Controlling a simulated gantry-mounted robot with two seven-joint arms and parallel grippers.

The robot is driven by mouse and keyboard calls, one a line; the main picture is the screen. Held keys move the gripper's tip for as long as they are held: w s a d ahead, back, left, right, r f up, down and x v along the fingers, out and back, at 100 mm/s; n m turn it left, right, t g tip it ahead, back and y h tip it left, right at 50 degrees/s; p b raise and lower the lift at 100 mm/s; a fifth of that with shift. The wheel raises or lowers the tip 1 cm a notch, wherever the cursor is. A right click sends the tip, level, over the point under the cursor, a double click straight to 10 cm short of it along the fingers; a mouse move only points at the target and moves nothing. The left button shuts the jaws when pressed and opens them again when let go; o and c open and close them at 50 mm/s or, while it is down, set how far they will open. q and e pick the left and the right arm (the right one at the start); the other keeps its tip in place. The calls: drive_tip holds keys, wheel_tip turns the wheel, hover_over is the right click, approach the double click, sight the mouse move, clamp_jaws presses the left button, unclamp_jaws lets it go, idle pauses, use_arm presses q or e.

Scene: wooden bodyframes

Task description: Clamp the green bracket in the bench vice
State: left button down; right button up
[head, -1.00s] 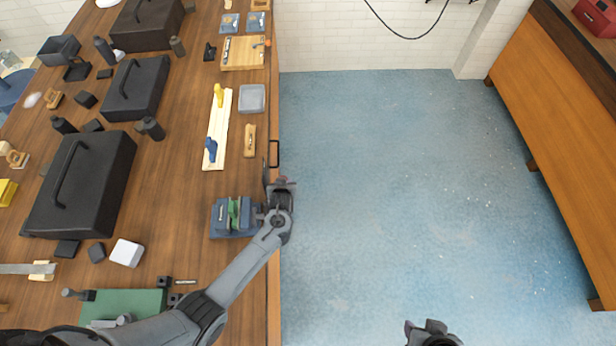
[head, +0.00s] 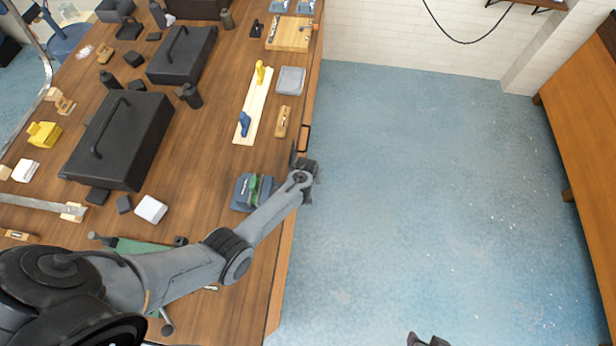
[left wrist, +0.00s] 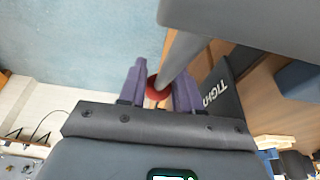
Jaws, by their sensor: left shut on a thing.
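The blue bench vice (head: 238,196) sits at the right edge of the wooden workbench. The green bracket (head: 254,188) stands upright between its jaws; whether both jaws touch it is too small to tell. My left gripper (head: 301,163) is at the vice's right side, just past the bench edge. In the left wrist view its purple fingers (left wrist: 158,88) are shut around a red knob (left wrist: 153,84) at the end of a grey bar (left wrist: 182,55), which looks like the vice handle. My forearm covers part of the vice's right side. My right gripper (head: 428,341) barely shows at the bottom edge.
Black cases (head: 128,140), a pale board with yellow and blue grips (head: 253,105), a grey tray (head: 290,80) and a wooden plane (head: 282,122) lie on the bench. A green mat (head: 135,246) is partly under my left arm. The blue floor (head: 420,190) to the right is clear.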

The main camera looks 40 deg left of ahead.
use_arm(q)
drive_tip(key=shift+f, duration=0.1)
drive_tip(key=c, duration=0.8)
unclamp_jaws()
drive_tip(key=shift+s+r+p, duration=0.15)
drive_tip(key=shift+r+p, duration=0.15)
drive_tip(key=shift+r, duration=0.4)
drive_tip(key=p+v, duration=0.1)
drive_tip(key=v, duration=0.8)
drive_tip(key=shift+d+r+p, duration=0.15)
drive_tip(key=shift+r+p, duration=0.05)
drive_tip(key=shift+p, duration=0.15)
drive_tip(key=shift+s, duration=0.1)
